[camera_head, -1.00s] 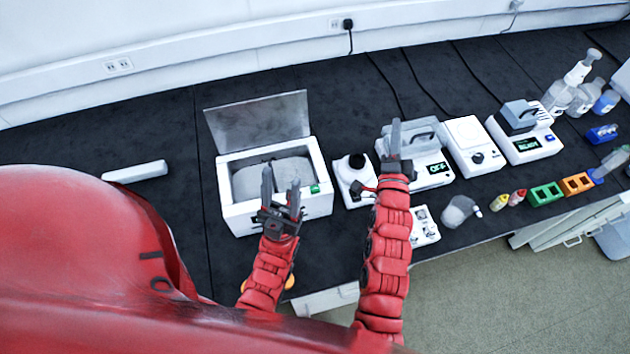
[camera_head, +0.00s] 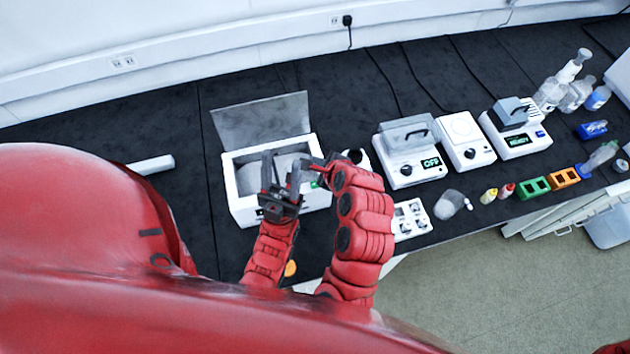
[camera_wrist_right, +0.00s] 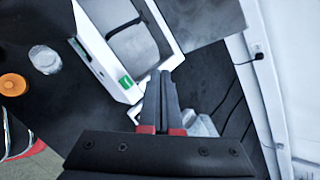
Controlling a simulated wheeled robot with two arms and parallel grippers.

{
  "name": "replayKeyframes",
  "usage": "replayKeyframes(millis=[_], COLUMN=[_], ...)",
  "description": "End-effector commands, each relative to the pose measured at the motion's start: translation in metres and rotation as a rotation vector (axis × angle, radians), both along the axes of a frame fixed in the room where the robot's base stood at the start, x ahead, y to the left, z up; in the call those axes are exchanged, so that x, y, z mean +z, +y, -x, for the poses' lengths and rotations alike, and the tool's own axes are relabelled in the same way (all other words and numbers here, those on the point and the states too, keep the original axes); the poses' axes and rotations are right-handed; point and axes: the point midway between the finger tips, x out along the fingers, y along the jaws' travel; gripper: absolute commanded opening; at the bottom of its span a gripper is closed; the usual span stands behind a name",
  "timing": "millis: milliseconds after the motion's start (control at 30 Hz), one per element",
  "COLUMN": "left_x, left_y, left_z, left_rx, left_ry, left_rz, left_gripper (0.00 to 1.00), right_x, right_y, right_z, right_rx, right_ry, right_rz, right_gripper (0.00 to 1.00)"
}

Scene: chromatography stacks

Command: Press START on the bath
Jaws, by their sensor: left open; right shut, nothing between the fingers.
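The bath is a white open-topped box (camera_head: 245,212) with its grey lid (camera_head: 262,118) raised at the back. A green button (camera_head: 314,184) is on its front right corner, partly hidden by my right gripper in the head view. The green button also shows clearly in the right wrist view (camera_wrist_right: 125,82). My right gripper (camera_head: 318,163) is shut and empty, above the bath's right end; in the wrist view its fingertips (camera_wrist_right: 161,76) appear beside the green button, with a gap in the picture. My left gripper (camera_head: 281,177) is open and empty in front of the bath.
Right of the bath stand a white device partly hidden by my right arm, a hotplate-like unit (camera_head: 405,170) reading OFF, and a white device (camera_head: 466,150). An orange disc (camera_wrist_right: 13,84) and clear jar (camera_wrist_right: 44,60) lie near the bath's front.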

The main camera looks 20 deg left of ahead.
Motion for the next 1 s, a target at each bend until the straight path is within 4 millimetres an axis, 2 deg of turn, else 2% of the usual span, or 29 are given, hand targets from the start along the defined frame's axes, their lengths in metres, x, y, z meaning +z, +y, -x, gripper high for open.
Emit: replayKeyframes(millis=[267,467,867,1000], left_x=[-0.001,-0.012,-0.06,-0.063], left_y=[0.0,0.0,0.0,0.0], left_z=[0.0,0.0,0.0,0.0], left_rx=[0.0,0.0,0.0,0.0], left_ry=[0.0,0.0,0.0,0.0], left_rz=[0.0,0.0,0.0,0.0], left_gripper=[0.5,0.5,0.5,0.5], right_x=[-0.001,-0.013,-0.068,-0.082], right_y=[0.0,0.0,0.0,0.0], right_z=[0.0,-0.001,0.0,0.0], right_rx=[0.0,0.001,0.001,0.0], right_ry=[-0.003,-0.003,-0.004,0.0], right_rz=[0.001,0.001,0.003,0.001], right_gripper=[0.0,0.0,0.0,0.0])
